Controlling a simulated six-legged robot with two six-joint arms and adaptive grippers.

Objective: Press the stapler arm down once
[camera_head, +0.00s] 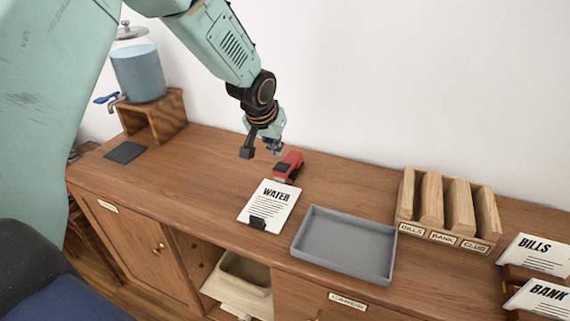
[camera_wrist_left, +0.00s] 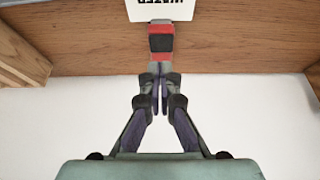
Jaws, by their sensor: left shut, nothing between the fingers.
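A red stapler (camera_head: 288,167) with a dark patch on top sits on the wooden sideboard, just behind a paper headed WATER (camera_head: 268,204). My left gripper (camera_head: 273,149) is above and slightly behind the stapler, its fingers pointing down. In the left wrist view the fingers (camera_wrist_left: 160,76) are closed together with nothing between them. The stapler (camera_wrist_left: 161,42) lies straight ahead of the fingertips there, with the edge of the WATER paper (camera_wrist_left: 160,10) beyond it. I cannot tell whether the fingertips touch the stapler. My right gripper is not in view.
A grey tray (camera_head: 345,243) lies right of the paper. A wooden sorter (camera_head: 447,207) labelled BILLS, BANK and CLUB stands at the back right. A drink dispenser (camera_head: 139,72) stands on a wooden stand at the left. The sideboard left of the stapler is mostly clear.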

